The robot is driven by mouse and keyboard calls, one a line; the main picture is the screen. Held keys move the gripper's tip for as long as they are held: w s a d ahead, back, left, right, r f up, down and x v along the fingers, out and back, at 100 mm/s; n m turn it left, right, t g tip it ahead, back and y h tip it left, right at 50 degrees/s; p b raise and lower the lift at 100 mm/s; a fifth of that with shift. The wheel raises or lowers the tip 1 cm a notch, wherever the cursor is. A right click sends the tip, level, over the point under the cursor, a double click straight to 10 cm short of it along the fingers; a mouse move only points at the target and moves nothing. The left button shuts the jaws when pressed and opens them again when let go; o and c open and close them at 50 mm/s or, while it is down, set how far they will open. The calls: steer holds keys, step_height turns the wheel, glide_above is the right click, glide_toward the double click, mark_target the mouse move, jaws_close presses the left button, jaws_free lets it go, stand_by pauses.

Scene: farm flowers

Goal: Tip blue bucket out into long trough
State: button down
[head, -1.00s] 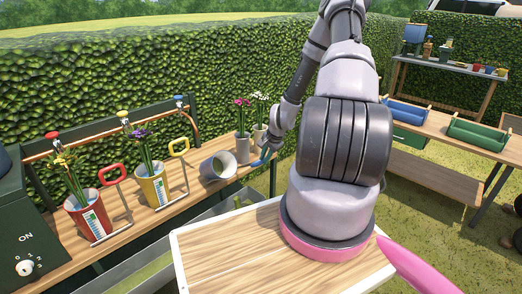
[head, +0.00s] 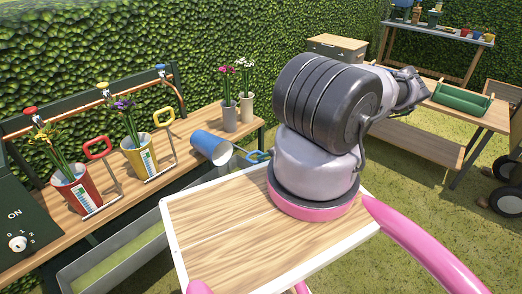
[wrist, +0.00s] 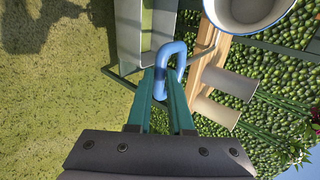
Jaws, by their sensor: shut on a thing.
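The blue bucket (head: 207,145) lies tilted at the bench's front edge in the head view, its mouth toward the right. Its mouth and blue rim show at the top of the wrist view (wrist: 250,10), with a pale inside where I see no contents. A blue loop handle (head: 258,156) sticks out right of it. In the wrist view my gripper (wrist: 167,82) is shut on that blue handle (wrist: 180,48), apart from the bucket. In the head view my arm hides most of the gripper. The long grey trough (head: 77,272) runs below the bench front; its grey end also shows in the wrist view (wrist: 132,35).
Red (head: 77,190) and yellow (head: 140,157) flower buckets with matching handles stand on the bench (head: 112,212). Two grey flower pots (head: 246,108) stand behind the blue bucket. A hedge closes the back.

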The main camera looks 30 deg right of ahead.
steer(key=f, duration=0.3)
steer(key=shift+s+f, duration=0.2)
steer(key=shift+f, duration=0.1)
steer(key=c, duration=0.8)
jaws_free()
steer(key=shift+w, duration=0.1)
steer(key=shift+r, duration=0.1)
steer(key=shift+d, duration=0.1)
steer(key=v, duration=1)
steer(key=shift+s+d+r, duration=0.1)
steer(key=shift+s, duration=0.35)
